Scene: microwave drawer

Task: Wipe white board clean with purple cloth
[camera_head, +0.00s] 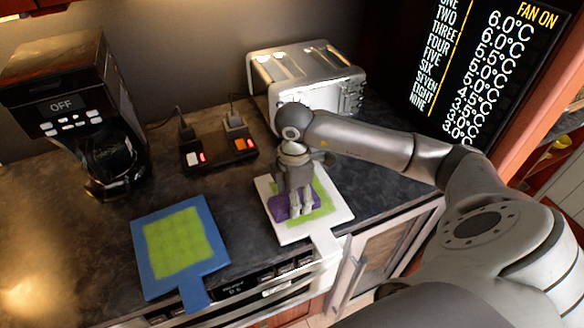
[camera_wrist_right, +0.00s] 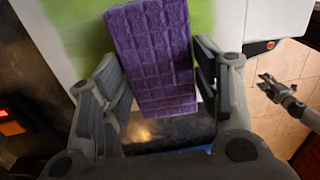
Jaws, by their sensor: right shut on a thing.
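The white board (camera_head: 339,207) lies flat on the dark counter with its handle over the front edge. A green patch (camera_head: 325,195) covers part of its face. My right gripper (camera_head: 295,212) points down over the board and is shut on the purple cloth (camera_head: 280,208). The cloth is a block with a grid pattern. In the right wrist view the cloth (camera_wrist_right: 158,55) sits between the fingers, over the green patch and white surface. Whether it touches the board is hard to tell. My left gripper (camera_wrist_right: 266,88) shows small in the right wrist view, its fingers apart and empty.
A blue board (camera_head: 220,258) with a green patch lies left of the white board. A power strip (camera_head: 220,152), a coffee maker (camera_head: 65,110) and a metal toaster (camera_head: 300,75) stand behind. The counter's front edge is close to both boards.

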